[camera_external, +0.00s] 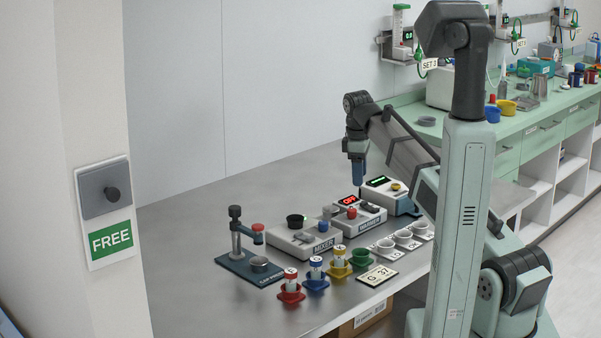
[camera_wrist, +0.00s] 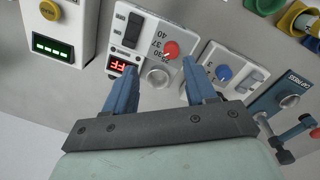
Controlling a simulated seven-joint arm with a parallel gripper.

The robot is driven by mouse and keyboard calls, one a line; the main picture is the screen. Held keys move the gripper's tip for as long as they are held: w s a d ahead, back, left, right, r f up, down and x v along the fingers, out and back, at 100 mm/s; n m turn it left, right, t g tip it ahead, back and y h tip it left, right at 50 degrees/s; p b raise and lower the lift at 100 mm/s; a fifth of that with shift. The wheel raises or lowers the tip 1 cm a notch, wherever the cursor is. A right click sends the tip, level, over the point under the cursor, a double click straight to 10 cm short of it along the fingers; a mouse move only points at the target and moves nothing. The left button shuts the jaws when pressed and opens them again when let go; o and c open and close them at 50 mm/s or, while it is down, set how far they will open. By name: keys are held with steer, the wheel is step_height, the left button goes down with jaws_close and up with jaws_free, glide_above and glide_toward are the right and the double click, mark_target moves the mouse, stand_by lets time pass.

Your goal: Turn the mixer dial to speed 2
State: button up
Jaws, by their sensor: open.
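The mixer (camera_external: 290,243) is a low white box with a dark round cup holder on top. Its blue dial (camera_external: 337,237) sits near the front edge. In the wrist view the blue dial (camera_wrist: 223,72) lies right of my fingers, with a "3" printed beside it; its pointer setting is too small to read. My gripper (camera_external: 358,190) points down above the warmer, behind and right of the mixer. In the wrist view my gripper (camera_wrist: 157,72) has its fingers spread, with nothing held. The warmer's red dial (camera_wrist: 171,49) shows between and beyond the fingertips.
The warmer (camera_external: 370,222) shows a red display. Another white device (camera_external: 402,203) with a green display stands right of it. The capper (camera_external: 258,268) is left of the mixer. Several coloured cups, including a red one (camera_external: 291,293), and a "G 37" card (camera_external: 375,276) stand in front.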

mark_target(323, 222)
steer(key=s+a+r+n, duration=0.3)
steer(key=s+a, duration=0.6)
steer(key=a, duration=0.1)
steer(key=shift+g+y, duration=0.3)
steer(key=shift+g, duration=0.1)
step_height(323, 222, down, 14)
steer(key=shift+w+r, duration=0.15)
steer(key=shift+r, duration=0.1)
jaws_close()
